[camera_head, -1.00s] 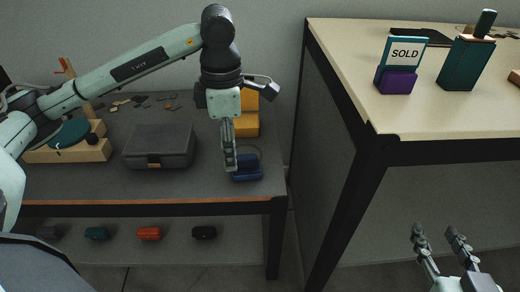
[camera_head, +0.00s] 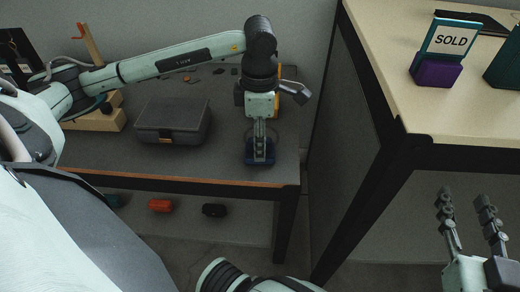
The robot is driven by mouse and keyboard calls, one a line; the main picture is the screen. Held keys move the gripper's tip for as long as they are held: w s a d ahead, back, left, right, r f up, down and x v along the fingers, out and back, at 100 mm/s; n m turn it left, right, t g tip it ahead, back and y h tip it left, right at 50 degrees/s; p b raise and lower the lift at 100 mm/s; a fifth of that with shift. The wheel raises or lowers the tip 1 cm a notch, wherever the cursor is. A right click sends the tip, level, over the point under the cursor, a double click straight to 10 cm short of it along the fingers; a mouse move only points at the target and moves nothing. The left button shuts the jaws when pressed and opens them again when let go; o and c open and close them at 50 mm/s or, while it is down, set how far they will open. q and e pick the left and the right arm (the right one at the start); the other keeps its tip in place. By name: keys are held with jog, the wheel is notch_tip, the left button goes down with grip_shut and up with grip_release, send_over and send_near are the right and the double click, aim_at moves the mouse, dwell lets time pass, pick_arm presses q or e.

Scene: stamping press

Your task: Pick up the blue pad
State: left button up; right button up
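The blue pad (camera_head: 269,151) sits at the front right of the dark grey table, near its front edge, partly covered by my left gripper. My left gripper (camera_head: 259,158) points down at the pad from above, its fingertips overlapping the pad in this view. Its fingers are seen close together, and I cannot tell whether they touch or grip the pad. My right gripper (camera_head: 465,198) is at the bottom right, fingers apart and empty, pointing up in the picture, away from the pad.
A dark grey case (camera_head: 172,119) stands left of the pad. A yellow-orange object shows partly behind my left gripper. Red (camera_head: 159,205) and black (camera_head: 214,210) items lie on a lower shelf. A pale table (camera_head: 400,75) on the right carries a SOLD sign (camera_head: 452,40) in a purple stand.

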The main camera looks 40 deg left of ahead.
pick_arm(q)
jog(key=shift+c, duration=0.3)
grip_shut()
jog(key=shift+r, duration=0.55)
jog(key=r, duration=0.2)
jog(key=s+r, duration=0.1)
jog(key=shift+a+r, duration=0.15)
jog(key=shift+r, duration=0.2)
jog(key=s+a+r, duration=0.1)
jog(key=s+r, duration=0.5)
jog(key=s, duration=0.4)
jog(key=shift+s+a, duration=0.25)
jog(key=shift+a, duration=0.15)
pick_arm(e)
jog(key=shift+s+d+f+g+h, duration=0.15)
jog(key=shift+d+f+g, duration=0.15)
jog(key=shift+f, duration=0.2)
jog(key=shift+w+d+f+g+h, duration=0.15)
jog(key=shift+d+f+g, duration=0.15)
jog(key=shift+f, duration=0.2)
pick_arm(q)
jog(key=shift+r, duration=0.1)
pick_arm(e)
jog(key=shift+s, duration=0.1)
